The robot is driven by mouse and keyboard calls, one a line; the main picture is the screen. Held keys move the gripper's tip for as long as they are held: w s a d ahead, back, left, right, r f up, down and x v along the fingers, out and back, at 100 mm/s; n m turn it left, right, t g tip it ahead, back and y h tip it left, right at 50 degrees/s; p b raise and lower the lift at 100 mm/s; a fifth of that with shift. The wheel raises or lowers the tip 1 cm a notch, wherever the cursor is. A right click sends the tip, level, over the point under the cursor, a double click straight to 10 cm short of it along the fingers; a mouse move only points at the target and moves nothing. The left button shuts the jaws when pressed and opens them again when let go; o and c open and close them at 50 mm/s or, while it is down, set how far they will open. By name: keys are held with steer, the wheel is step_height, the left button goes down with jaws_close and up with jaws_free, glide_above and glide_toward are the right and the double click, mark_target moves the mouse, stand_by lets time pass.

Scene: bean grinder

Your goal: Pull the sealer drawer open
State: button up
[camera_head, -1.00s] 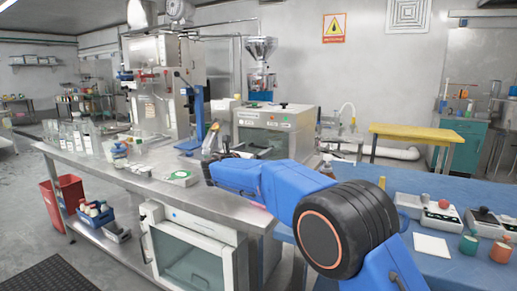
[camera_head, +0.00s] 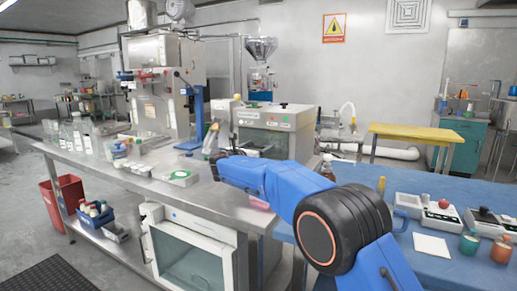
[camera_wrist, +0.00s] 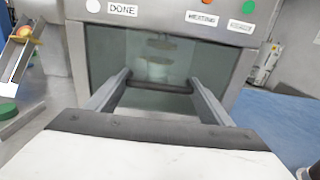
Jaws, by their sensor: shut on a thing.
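The sealer (camera_head: 270,120) is a pale metal box with labels and coloured buttons, standing on the steel bench in the head view. Its front (camera_wrist: 160,45) fills the upper wrist view, with a greenish glassy panel under the "DONE" label. A dark horizontal handle bar (camera_wrist: 160,86) lies across the lower part of this panel. My gripper (camera_wrist: 160,88) is shut on the bar, with one grey finger at each end. In the head view my gripper (camera_head: 219,154) is at the sealer's front left, and the handle is too small to make out. I cannot tell how far the drawer is out.
The steel bench (camera_head: 200,203) carries bottles and a small dish with a green middle (camera_head: 181,177) left of my arm. A blue-topped table (camera_head: 400,262) with scales and jars is on the right. A white glass-fronted cabinet (camera_head: 190,258) sits under the bench.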

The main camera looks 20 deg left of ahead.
steer(key=s+a, duration=0.1)
steer(key=s, duration=2.1)
steer(key=shift+s+a, duration=0.4)
steer(key=o, duration=1.5)
steer(key=s+a, duration=0.1)
steer(key=s, duration=1.6)
steer(key=shift+s+a, duration=0.15)
steer(key=shift+a, duration=0.05)
